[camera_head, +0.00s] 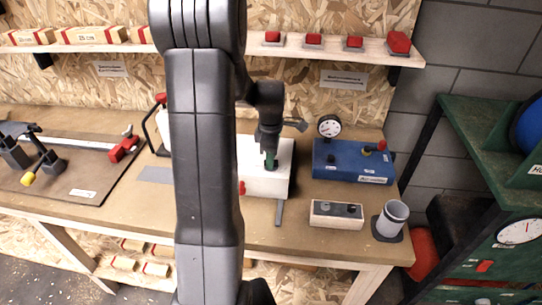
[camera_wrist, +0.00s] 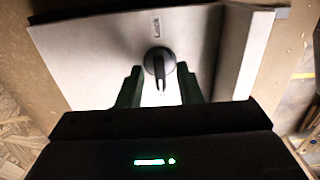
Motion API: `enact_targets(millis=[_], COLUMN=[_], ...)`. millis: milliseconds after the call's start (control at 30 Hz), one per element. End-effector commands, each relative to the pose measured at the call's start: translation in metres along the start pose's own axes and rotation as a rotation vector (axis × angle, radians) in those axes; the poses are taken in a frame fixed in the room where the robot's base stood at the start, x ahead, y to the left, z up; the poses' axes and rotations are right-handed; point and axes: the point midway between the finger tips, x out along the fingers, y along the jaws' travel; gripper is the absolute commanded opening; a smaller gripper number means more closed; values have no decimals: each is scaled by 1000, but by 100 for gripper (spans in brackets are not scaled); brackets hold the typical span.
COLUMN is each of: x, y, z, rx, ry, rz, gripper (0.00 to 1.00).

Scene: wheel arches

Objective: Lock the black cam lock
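The black cam lock (camera_wrist: 158,62) is a round black knob with a narrow lever, set in the pale face of a white box (camera_wrist: 95,60). In the wrist view its lever points down toward my gripper. The white box (camera_head: 262,186) stands on the workbench in the head view, where my gripper (camera_head: 270,157) is over its top and the cam lock cannot be made out. In the wrist view my gripper (camera_wrist: 159,84) is open, one dark finger on each side of the lever, with a gap visible on both sides. A small label is above the lock.
A blue box (camera_head: 350,163) with a gauge (camera_head: 329,126) stands right of the white box. A small control box (camera_head: 336,214) and a grey cup (camera_head: 392,220) are at the front right. A red clamp (camera_head: 123,149) lies left. My arm hides part of the bench.

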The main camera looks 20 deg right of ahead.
Motion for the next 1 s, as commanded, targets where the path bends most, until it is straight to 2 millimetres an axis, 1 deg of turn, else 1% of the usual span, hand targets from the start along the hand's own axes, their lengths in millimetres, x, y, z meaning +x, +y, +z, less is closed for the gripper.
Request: enact_targets(millis=[33, 133, 167, 367, 567, 767, 1000], x=[0, 0, 0, 0, 0, 0, 0], y=[0, 0, 0, 0, 0, 0, 0], z=[0, 0, 0, 0, 0, 0, 0], rx=[0, 0, 0, 3, 46, 161, 374], ry=[0, 0, 0, 0, 0, 0, 0], rz=[0, 0, 0, 0, 0, 0, 1], gripper=[23, 3, 0, 0, 0, 0, 0])
